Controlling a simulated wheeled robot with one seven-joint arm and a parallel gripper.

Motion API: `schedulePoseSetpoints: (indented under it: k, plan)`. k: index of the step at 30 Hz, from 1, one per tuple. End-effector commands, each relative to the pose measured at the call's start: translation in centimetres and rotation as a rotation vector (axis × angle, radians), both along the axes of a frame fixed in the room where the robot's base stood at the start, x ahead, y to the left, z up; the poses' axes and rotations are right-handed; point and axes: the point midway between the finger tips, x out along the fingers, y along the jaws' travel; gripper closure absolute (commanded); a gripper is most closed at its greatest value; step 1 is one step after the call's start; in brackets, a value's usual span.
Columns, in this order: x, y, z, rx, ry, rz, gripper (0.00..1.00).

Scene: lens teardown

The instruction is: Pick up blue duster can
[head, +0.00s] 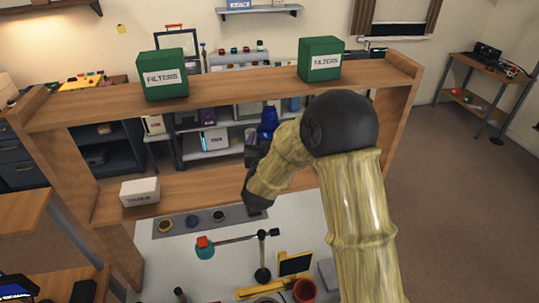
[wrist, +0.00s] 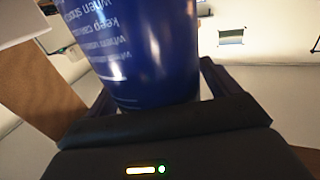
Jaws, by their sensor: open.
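The blue duster can (wrist: 150,50) fills the upper middle of the wrist view, with white printed text that reads upside down. In the head view its blue top (head: 268,118) shows above the shelf unit's lower board, partly hidden by my arm. My gripper (wrist: 158,92) is open, with one dark finger on each side of the can's near end. I cannot tell whether the fingers touch it. In the head view my gripper (head: 256,145) is at the can, mostly hidden behind my wrist.
Two green filter boxes (head: 162,75) (head: 320,60) stand on the upper board (head: 235,83). A small white box (head: 140,191) sits on the lower board's left. Below are a strip of round parts (head: 192,221), a jointed stand (head: 262,272) and a red cup (head: 305,291).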

Motion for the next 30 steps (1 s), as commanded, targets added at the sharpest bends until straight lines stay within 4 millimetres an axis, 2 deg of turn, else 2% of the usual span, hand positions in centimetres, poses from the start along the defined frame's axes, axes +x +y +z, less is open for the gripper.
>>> schedulePoseSetpoints:
  k: [2,11,23,30]
  plan:
    - [0.0,0.0,0.0,0.0,0.0,0.0,0.14]
    - [0.0,0.0,0.0,0.0,0.0,0.0,0.73]
    - [0.0,0.0,0.5,0.001,-0.003,0.0,0.74]
    - [0.0,0.0,2.6,0.003,-0.009,-0.001,0.74]
